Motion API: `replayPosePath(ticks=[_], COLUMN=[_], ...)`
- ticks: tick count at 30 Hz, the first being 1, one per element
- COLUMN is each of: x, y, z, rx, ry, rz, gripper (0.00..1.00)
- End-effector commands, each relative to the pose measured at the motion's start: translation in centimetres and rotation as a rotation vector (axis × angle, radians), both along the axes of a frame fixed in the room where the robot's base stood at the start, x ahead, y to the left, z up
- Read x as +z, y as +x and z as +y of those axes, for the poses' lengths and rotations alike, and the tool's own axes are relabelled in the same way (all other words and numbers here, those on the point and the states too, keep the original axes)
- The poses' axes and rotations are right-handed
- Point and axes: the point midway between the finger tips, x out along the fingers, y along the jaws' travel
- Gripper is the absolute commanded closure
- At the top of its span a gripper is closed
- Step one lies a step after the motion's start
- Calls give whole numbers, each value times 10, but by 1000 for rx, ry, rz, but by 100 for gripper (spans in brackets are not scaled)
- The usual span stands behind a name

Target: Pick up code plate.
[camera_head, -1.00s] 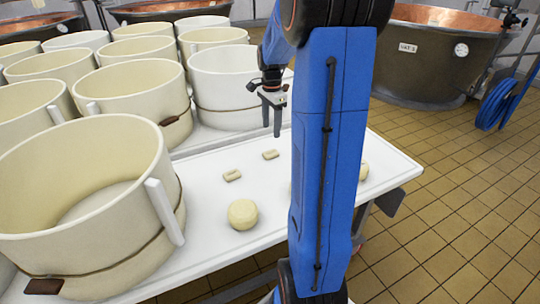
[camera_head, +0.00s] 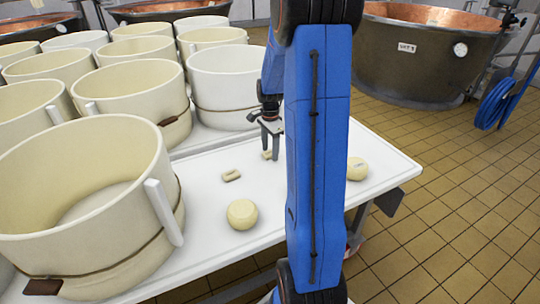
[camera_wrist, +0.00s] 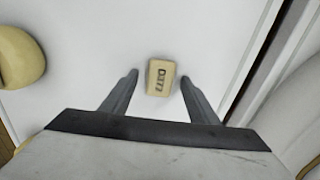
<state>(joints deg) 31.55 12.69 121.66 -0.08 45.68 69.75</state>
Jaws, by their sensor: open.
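A small cream code plate (camera_wrist: 161,77) with dark characters, hard to read for certain, lies flat on the white table in the wrist view. It sits between the two fingertips of my gripper (camera_wrist: 159,76), with a gap on each side. In the head view my gripper (camera_head: 271,156) is open and low over this plate (camera_head: 265,155), which its fingers partly hide. A second small cream plate (camera_head: 231,175) lies on the table to the left and nearer; its markings cannot be read.
A round cheese (camera_head: 242,214) lies nearer on the white table (camera_head: 205,245), and another (camera_head: 357,169) lies right of my arm. Large cream tubs (camera_head: 85,200) crowd the left side. A copper vat (camera_head: 425,60) stands behind at right.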

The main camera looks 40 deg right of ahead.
Motion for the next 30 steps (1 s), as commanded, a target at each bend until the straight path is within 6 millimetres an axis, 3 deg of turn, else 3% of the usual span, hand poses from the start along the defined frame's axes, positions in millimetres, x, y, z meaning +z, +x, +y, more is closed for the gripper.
replayPosePath(ticks=[7, 13, 23, 30], x=[-2, -1, 2, 36], y=[0, 0, 0, 1], z=[0, 0, 0, -1], rx=[0, 0, 0, 0], ry=[-1, -1, -1, -2], rz=[-1, -1, -2, -5], gripper=[45, 90, 90, 90])
